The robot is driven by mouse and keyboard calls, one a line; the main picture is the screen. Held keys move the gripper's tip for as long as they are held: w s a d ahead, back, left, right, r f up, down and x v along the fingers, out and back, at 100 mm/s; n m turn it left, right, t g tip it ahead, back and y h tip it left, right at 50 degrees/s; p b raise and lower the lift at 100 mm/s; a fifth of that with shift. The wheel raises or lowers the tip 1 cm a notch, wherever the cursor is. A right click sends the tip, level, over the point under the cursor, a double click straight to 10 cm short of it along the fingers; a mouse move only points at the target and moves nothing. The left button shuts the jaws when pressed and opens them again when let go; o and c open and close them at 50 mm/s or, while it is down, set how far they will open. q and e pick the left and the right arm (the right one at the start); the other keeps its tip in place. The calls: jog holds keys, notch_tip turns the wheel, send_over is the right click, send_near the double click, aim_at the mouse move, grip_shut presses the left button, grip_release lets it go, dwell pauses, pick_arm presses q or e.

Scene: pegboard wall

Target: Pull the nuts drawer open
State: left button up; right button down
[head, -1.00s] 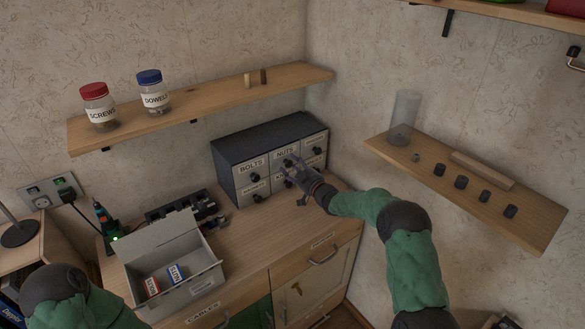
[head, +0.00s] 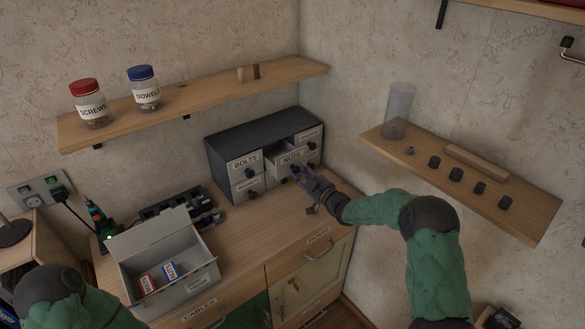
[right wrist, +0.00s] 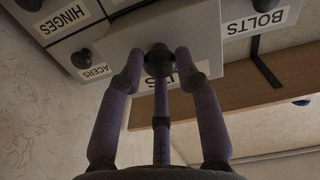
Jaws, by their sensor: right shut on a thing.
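The nuts drawer (head: 286,163), with a white front labelled NUTS, is in the top row of the dark drawer cabinet (head: 253,131) in the head view. It stands out from the cabinet, partly open. My right gripper (head: 297,173) is shut on the drawer's dark round knob. In the right wrist view the fingers (right wrist: 160,68) close around the knob (right wrist: 158,62), and the drawer front (right wrist: 200,38) fills the middle, its label partly hidden by a finger. Of my left arm only a green and dark part shows at the lower left; its gripper is out of view.
The bolts drawer (head: 244,163) beside it is closed. An open grey box (head: 190,287) with small cartons stands on the worktop (head: 240,228) at the front. A wall shelf (head: 205,103) with jars hangs above; another shelf (head: 520,208) is at the right.

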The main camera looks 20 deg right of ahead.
jog(key=shift+r+v, duration=0.2)
jog(key=shift+v, duration=1.05)
jog(key=c, duration=0.9)
grip_release()
jog(key=shift+a, duration=0.1)
jog(key=shift+s, duration=0.1)
jog(key=shift+f, duration=0.1)
